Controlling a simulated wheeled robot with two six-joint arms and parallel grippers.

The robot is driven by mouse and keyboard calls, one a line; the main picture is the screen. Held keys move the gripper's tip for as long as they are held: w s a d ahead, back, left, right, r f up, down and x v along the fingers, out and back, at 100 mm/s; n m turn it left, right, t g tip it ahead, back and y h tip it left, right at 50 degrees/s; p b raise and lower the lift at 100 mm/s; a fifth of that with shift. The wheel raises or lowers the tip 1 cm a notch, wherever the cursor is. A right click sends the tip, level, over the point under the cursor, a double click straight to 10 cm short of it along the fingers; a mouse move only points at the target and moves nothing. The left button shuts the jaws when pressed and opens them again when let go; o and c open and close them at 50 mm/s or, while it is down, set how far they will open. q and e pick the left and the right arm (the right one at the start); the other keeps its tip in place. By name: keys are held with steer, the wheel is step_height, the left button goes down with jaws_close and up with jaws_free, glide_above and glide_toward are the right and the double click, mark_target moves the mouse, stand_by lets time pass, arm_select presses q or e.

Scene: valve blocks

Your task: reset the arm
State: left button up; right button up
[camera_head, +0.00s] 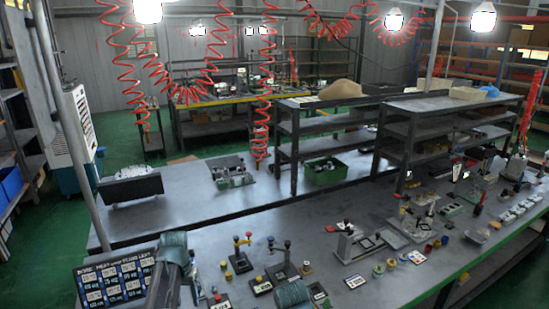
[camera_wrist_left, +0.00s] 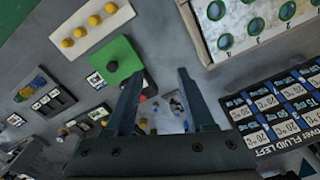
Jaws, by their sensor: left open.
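My left gripper (camera_wrist_left: 158,76) is open in the left wrist view, its two dark fingers apart with nothing between them. Below it lies the grey bench top with small parts. In the head view my left arm comes in at the lower left, beside the black board with printed labels (camera_head: 115,283). A teal rounded part at the bottom middle may be part of my right arm; no right fingers show. The board also shows at the right of the left wrist view (camera_wrist_left: 270,105).
A green block with a dark knob (camera_wrist_left: 116,62), a white plate with yellow knobs (camera_wrist_left: 92,30) and a tray with green round pieces (camera_wrist_left: 250,25) lie around the gripper. A green crate (camera_head: 325,172) stands farther back.

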arm_select(q)
steer(key=s+d+m+y+b, duration=0.1)
steer(key=s+d+m, duration=0.3)
steer(key=s+d, duration=1.2)
steer(key=d+f, duration=0.1)
steer(key=d, duration=0.3)
steer(key=shift+s+d, duration=0.35)
steer(key=shift+d, duration=0.05)
